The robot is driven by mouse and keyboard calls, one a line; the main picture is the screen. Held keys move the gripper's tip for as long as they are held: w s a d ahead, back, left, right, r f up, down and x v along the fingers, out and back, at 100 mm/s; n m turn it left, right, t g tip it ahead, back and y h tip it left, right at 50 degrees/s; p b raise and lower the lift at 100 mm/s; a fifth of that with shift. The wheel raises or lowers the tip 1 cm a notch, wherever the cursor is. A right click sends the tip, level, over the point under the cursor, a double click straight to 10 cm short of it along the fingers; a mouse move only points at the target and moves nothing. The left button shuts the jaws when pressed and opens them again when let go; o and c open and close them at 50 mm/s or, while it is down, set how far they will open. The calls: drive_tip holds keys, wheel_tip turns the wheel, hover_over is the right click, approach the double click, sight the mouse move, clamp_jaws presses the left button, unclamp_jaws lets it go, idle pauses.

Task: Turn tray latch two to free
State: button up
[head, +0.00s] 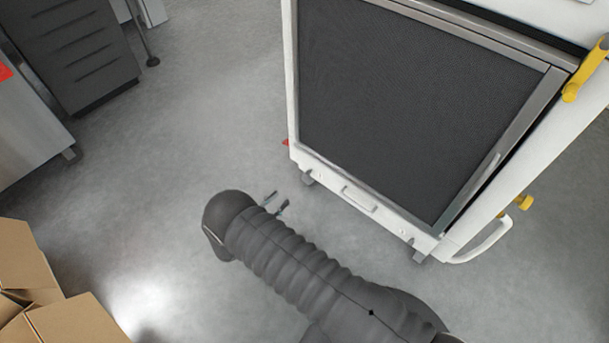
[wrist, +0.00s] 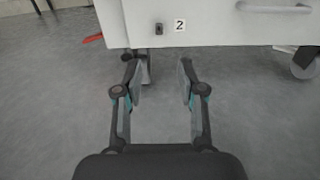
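Tray latch two (wrist: 159,28) is a small dark piece on the white lower front panel, beside a label marked "2" (wrist: 179,26), in the wrist view. It looks upright, but it is too small to tell its exact turn. My gripper (wrist: 158,72) is open and empty, its two fingers apart below the latch in the picture and not touching it. In the head view my gripper (head: 277,203) is in front of the lower left corner of the washer (head: 298,90). I cannot make out the latch there.
A tray handle (wrist: 273,8) is right of the latch; it also shows in the head view (head: 360,200). A caster (wrist: 306,64) and a red piece (wrist: 92,38) are near the floor. Cardboard boxes (head: 60,310) stand lower left.

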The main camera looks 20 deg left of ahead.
sight(307, 174)
drive_tip(key=p+x, duration=0.1)
drive_tip(key=x, duration=1.2)
drive_tip(key=shift+w+f, duration=0.1)
drive_tip(key=shift+w, duration=0.15)
clamp_jaws()
